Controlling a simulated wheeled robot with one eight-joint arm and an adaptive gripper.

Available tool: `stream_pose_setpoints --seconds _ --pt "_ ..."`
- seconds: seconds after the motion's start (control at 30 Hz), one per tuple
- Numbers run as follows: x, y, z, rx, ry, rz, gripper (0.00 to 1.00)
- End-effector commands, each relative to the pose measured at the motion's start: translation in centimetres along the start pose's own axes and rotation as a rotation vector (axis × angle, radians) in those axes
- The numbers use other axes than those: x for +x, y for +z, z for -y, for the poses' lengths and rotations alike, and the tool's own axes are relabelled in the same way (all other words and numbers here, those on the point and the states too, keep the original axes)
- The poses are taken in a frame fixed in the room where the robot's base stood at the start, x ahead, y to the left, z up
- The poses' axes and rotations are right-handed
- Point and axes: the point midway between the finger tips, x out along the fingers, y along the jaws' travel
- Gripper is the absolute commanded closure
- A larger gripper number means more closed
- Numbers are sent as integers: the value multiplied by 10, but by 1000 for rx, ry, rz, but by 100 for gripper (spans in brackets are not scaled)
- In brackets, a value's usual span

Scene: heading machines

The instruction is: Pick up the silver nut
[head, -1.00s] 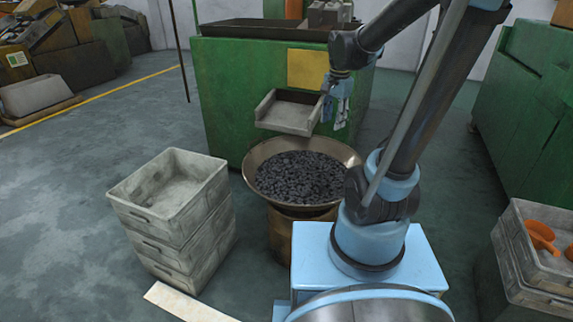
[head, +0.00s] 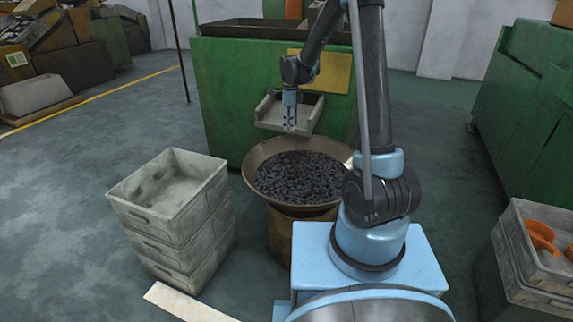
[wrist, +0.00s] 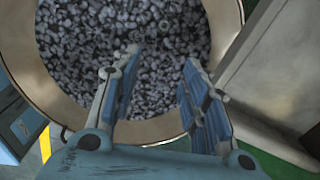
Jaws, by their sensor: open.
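A wide brass-coloured bowl (head: 254,152) stands on a brown drum and is filled with small dark grey metal pieces (head: 300,178). The pieces also fill the bowl in the wrist view (wrist: 70,50); many look like short bolts or nuts, and I cannot single out one silver nut. My gripper (head: 290,126) points down above the bowl's far side, in front of the grey chute (head: 318,110). In the wrist view my gripper (wrist: 160,65) has its two blue fingers apart with nothing held between them. The fingertips overlap the pieces in the picture but appear above them.
A green machine (head: 225,90) stands behind the bowl, with the chute sticking out toward it. Stacked grey crates (head: 175,225) stand left of the bowl. Another crate (head: 520,250) with orange items is at the right.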

Motion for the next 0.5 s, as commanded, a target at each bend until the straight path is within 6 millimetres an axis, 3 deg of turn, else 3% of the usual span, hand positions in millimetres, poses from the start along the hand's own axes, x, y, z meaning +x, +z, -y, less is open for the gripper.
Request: stream_pose_setpoints --seconds 0.2,0.5 --pt "20 17 9 72 6 -4 59" --pt "61 18 9 79 7 -4 59"
